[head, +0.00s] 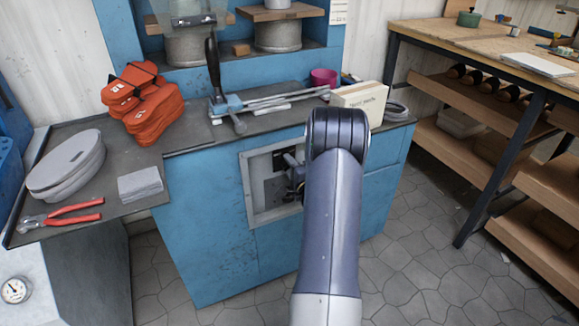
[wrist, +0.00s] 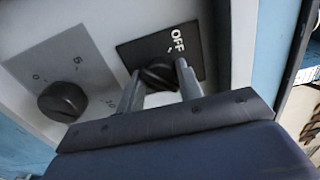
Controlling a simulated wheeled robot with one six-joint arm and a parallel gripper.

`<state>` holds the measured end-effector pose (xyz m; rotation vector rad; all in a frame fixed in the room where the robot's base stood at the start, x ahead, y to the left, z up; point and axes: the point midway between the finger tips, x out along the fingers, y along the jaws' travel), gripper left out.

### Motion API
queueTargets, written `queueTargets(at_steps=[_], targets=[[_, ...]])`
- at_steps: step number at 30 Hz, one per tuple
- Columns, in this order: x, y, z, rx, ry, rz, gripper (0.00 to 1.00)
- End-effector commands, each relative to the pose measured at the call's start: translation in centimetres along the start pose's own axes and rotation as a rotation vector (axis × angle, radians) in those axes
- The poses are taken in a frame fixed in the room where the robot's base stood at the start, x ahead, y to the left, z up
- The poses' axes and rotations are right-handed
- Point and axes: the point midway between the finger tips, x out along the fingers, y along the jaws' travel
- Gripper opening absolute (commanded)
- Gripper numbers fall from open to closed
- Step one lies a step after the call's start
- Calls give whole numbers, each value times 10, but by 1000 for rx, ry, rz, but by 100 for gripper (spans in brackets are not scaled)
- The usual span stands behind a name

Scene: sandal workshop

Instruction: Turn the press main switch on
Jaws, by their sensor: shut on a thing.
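The press main switch is a black rotary knob (wrist: 157,79) on a black plate (wrist: 197,62) marked OFF in white, in the wrist view. My gripper (wrist: 158,70) has one finger on each side of this knob and is shut on it. Which way the knob points is hard to tell behind the fingers. In the head view, my gripper (head: 295,177) reaches into the framed recess (head: 247,180) on the front of the blue press (head: 205,215). My arm hides the right part of the recess and most of the gripper there.
A second black knob (wrist: 62,102) on a grey scale marked 0, 5, 10 sits left of the switch. Above the recess, the press top holds a clamp-like tool (head: 228,105) and a cream box (head: 360,98). Orange pieces (head: 145,105) and red-handled pliers (head: 62,215) lie at left.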

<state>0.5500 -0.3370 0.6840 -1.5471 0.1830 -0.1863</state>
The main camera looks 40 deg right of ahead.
Motion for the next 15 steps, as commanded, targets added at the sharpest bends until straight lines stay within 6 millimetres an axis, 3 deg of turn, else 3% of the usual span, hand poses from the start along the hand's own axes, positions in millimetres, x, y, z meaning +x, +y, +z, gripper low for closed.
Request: queueTargets(at_steps=[7,8,15], targets=[[0,0,0,1,1,0,12],[0,0,0,1,1,0,36],[0,0,0,0,1,0,55]])
